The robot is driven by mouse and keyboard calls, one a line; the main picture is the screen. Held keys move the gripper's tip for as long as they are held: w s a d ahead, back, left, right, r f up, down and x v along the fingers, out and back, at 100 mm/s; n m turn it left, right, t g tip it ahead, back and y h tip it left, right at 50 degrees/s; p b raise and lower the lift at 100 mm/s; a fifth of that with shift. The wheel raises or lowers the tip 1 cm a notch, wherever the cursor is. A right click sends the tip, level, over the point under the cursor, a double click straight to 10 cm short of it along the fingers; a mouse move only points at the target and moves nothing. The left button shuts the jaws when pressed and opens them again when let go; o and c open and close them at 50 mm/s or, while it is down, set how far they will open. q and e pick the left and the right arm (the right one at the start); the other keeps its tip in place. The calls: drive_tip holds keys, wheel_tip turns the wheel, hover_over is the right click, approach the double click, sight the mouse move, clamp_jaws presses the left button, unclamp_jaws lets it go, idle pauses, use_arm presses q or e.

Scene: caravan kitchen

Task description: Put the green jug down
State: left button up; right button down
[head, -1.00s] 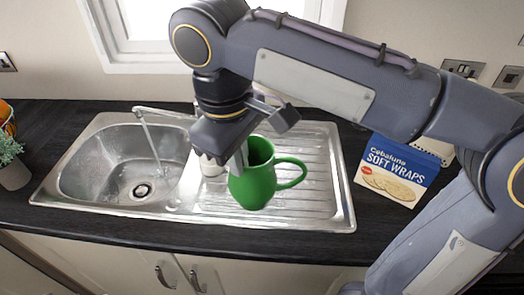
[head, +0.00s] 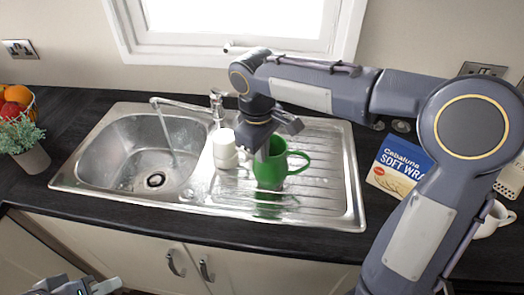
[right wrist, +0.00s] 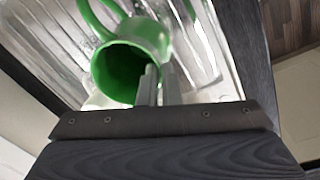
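The green jug (head: 270,168) is upright at the draining board (head: 325,205) of the steel sink, its handle to the right. Its base is at or very close to the ridged surface; I cannot tell if it touches. My right gripper (head: 263,153) is shut on the jug's rim from above. In the right wrist view, the jug (right wrist: 152,35) shows its open mouth, with the fingers (right wrist: 160,85) close together at its wall. My left gripper (head: 85,288) only partly shows at the bottom left edge, away from the jug; its fingers are not clear.
The tap (head: 215,105) runs water into the basin (head: 125,165). A soft wraps box (head: 398,165) and a white cup (head: 492,220) are to the right. A potted plant (head: 30,150) and fruit bowl are far left.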

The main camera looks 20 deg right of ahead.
drive_tip(key=shift+f, duration=0.2)
drive_tip(key=shift+f, duration=0.2)
drive_tip(key=c, duration=1.6)
unclamp_jaws()
drive_tip(key=shift+r, duration=0.15)
wheel_tip(320, 180, up, 12)
drive_tip(key=p, duration=0.1)
drive_tip(key=s+d+f+m+t+y, duration=0.1)
drive_tip(key=s+d+f+m, duration=0.15)
drive_tip(key=s, duration=0.35)
drive_tip(key=s+d+f+m+t+y, duration=0.1)
drive_tip(key=s+d+f+m+y, duration=0.1)
drive_tip(key=s+d+f, duration=0.3)
drive_tip(key=s+f+m+t, duration=0.1)
drive_tip(key=s+f, duration=0.1)
drive_tip(key=s, duration=0.1)
drive_tip(key=s+a+f+m+t+y, duration=0.1)
drive_tip(key=s+f+m, duration=0.1)
drive_tip(key=s, duration=0.1)
drive_tip(key=s+f+m+t, duration=0.1)
drive_tip(key=s+f+m, duration=0.1)
drive_tip(key=s, duration=0.1)
drive_tip(key=shift+s+a+f+y, duration=0.2)
drive_tip(key=shift+a+y, duration=0.1)
drive_tip(key=shift+a, duration=0.1)
